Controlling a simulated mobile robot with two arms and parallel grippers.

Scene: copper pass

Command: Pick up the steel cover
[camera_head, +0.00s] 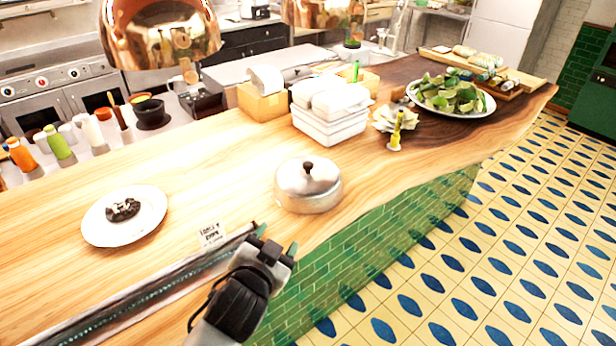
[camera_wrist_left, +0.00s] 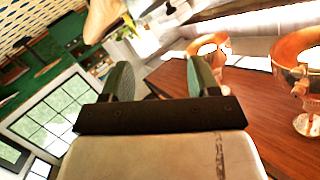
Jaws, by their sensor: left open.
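The steel cover (camera_head: 308,190), a shiny dome with a dark knob on top, sits upright on the wooden counter (camera_head: 215,175) near its front edge. My left gripper (camera_head: 276,238) is in front of the cover and a little to its left in the head view, at the counter's front edge. It is open and apart from the cover. In the left wrist view the two fingers of my left gripper (camera_wrist_left: 159,72) are spread with nothing between them. The cover does not show in that view. My right gripper is not in view.
A white plate (camera_head: 93,226) with dark food and a small sign (camera_head: 211,234) are left of the cover. White containers (camera_head: 330,125), a yellow bottle (camera_head: 395,135) and a vegetable platter (camera_head: 425,109) stand behind. Copper lamps (camera_head: 160,40) hang above.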

